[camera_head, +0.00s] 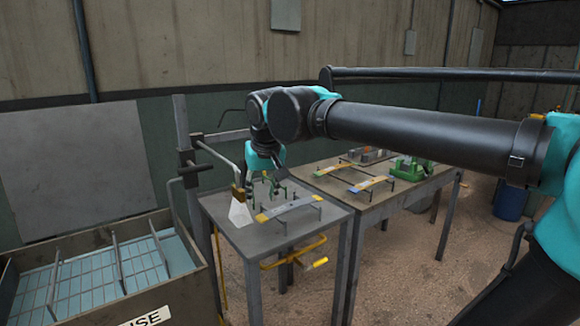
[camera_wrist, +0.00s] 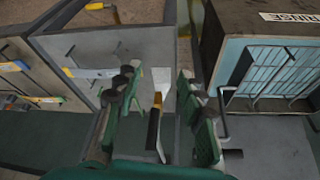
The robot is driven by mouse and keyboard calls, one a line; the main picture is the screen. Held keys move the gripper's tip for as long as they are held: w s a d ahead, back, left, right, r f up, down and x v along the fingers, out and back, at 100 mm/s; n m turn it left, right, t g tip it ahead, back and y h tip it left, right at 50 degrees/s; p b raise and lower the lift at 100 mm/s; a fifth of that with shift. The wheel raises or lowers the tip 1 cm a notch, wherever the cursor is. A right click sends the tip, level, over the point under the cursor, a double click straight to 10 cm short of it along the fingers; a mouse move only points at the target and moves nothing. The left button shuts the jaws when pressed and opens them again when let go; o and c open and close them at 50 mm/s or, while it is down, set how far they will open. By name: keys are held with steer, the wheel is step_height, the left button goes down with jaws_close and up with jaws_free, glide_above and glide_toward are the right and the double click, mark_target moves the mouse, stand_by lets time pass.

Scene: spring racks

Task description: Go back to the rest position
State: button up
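My gripper (camera_head: 265,183) is over the near table, at the end of my arm, which reaches in from the right. In the wrist view its green fingers (camera_wrist: 158,92) stand well apart with dark pads. A white piece with a brass-coloured block (camera_head: 238,208) hangs from a bent rod just left of my gripper in the head view. In the wrist view a white piece (camera_wrist: 162,78) and a dark, yellow-ended part show in the gap between the fingers. No contact with the fingers is clear.
A grey rack bar with a yellow end (camera_head: 290,208) stands on the near table (camera_head: 245,238). A rinse tank (camera_head: 190,290) is at the left, beside a post with rods (camera_head: 182,150). A second table with coloured racks (camera_head: 372,183) stands behind right.

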steer(key=w+d+f+m, duration=0.1)
steer(key=w+d+f, duration=0.1)
steer(key=d+f, duration=0.65)
steer(key=s+d+f+m, duration=0.1)
steer(key=s+d+f, duration=0.5)
steer(key=d+f, duration=0.3)
steer(key=s+d+f+m+h, duration=0.1)
steer(key=s+d+f+m, duration=0.1)
steer(key=s+d+f, duration=0.3)
steer(key=d+f, duration=0.3)
steer(key=f, duration=0.4)
steer(key=shift+s+d+f+h, duration=0.25)
steer(key=shift+s+d+h, duration=0.05)
steer(key=shift+s+d, duration=0.1)
